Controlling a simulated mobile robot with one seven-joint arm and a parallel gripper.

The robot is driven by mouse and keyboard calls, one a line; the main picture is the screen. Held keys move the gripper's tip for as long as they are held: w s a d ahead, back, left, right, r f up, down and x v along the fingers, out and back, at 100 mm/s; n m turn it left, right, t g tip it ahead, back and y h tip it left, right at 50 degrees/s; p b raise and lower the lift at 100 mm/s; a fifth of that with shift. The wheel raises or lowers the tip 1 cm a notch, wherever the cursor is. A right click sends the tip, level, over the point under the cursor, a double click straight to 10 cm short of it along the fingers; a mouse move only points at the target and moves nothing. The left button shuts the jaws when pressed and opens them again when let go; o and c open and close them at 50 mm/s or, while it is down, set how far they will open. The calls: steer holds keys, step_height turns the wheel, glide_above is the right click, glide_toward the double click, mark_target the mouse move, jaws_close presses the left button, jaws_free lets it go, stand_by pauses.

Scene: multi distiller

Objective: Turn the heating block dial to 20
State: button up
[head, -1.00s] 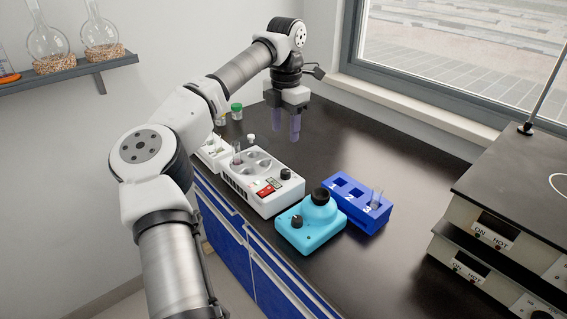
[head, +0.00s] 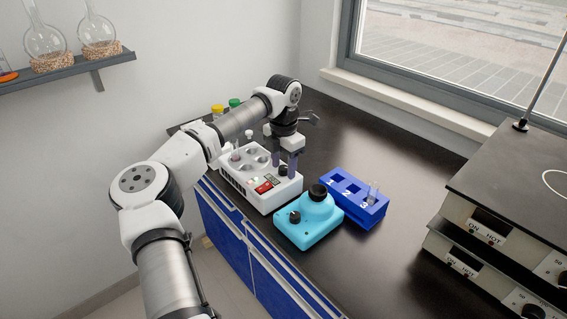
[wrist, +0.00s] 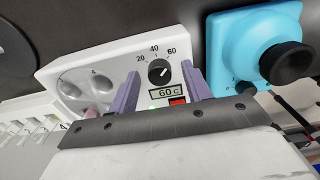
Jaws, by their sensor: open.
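The white heating block (head: 262,200) stands on the dark bench and also shows in the wrist view (wrist: 110,60). Its black dial (wrist: 158,70) has marks 20, 40 and 60 around it, and its white pointer line tilts up and right, toward 60. The display (wrist: 167,92) reads 60 c. My gripper (head: 285,158) is low over the dial end of the block. In the wrist view, its purple fingers (wrist: 161,74) are open, one on each side of the dial. I cannot tell whether they touch it.
A turquoise device (head: 310,222) with a black top stands close to the block. Beyond it is a blue numbered rack (head: 352,198) holding a glass tube. Stacked hot plates (head: 500,215) stand at the right. Bench near the window is clear.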

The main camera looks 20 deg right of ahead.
steer(key=c, duration=1)
steer(key=shift+n, duration=0.4)
steer(key=n, duration=0.3)
steer(key=shift+n+b, duration=0.3)
steer(key=n, duration=0.4)
steer(key=shift+n+b, duration=0.3)
steer(key=shift+b, duration=0.05)
steer(key=n, duration=0.4)
steer(key=shift+n+b, duration=0.3)
steer(key=shift+b, duration=0.1)
steer(key=shift+n+b, duration=0.4)
steer(key=shift+n, duration=1.8)
steer(key=shift+r, duration=0.1)
